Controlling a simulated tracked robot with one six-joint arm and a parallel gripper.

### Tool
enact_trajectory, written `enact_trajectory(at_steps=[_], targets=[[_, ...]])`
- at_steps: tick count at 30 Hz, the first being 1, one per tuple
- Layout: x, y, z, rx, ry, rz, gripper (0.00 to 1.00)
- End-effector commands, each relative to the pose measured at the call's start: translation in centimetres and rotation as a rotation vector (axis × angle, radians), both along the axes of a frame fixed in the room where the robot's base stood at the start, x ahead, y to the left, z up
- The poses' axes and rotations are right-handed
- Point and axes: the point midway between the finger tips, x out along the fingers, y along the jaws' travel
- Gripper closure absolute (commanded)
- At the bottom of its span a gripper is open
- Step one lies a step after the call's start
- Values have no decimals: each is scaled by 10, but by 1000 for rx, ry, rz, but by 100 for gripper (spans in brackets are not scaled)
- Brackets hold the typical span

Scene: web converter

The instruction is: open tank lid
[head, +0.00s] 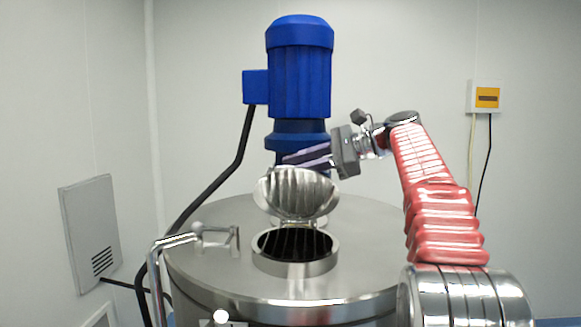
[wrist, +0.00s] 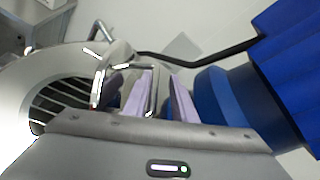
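The round steel tank lid (head: 296,193) stands raised on its hinge at the back of the opening, its ribbed-looking shiny inner side facing the head camera. The dark round tank opening (head: 296,244) below it is uncovered and shows a grille. My gripper (head: 290,160) is just above and behind the lid's upper edge, its purple fingers pointing left. In the wrist view my gripper (wrist: 160,85) shows a gap between its fingers. The lid (wrist: 118,50) is seen nearly edge-on to the left, with a thin metal bar close by the left finger. Whether they touch is unclear.
A blue motor (head: 300,80) stands upright on the tank (head: 215,262), close behind my fingers. A black cable runs down from it. A bent metal pipe (head: 175,241) rises at the tank's left. A wall box (head: 486,97) hangs at right. Space above the tank's left side is free.

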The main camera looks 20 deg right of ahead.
Motion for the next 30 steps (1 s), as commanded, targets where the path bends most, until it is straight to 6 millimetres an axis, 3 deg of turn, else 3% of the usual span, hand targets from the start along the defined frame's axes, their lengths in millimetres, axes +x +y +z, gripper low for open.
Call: enact_trajectory(at_steps=[1, 11, 30], targets=[[3, -3, -9, 1, 15, -3, 72], [-1, -11, -7, 1, 16, -6, 72], [-59, -87, 29, 0, 6, -11, 72]])
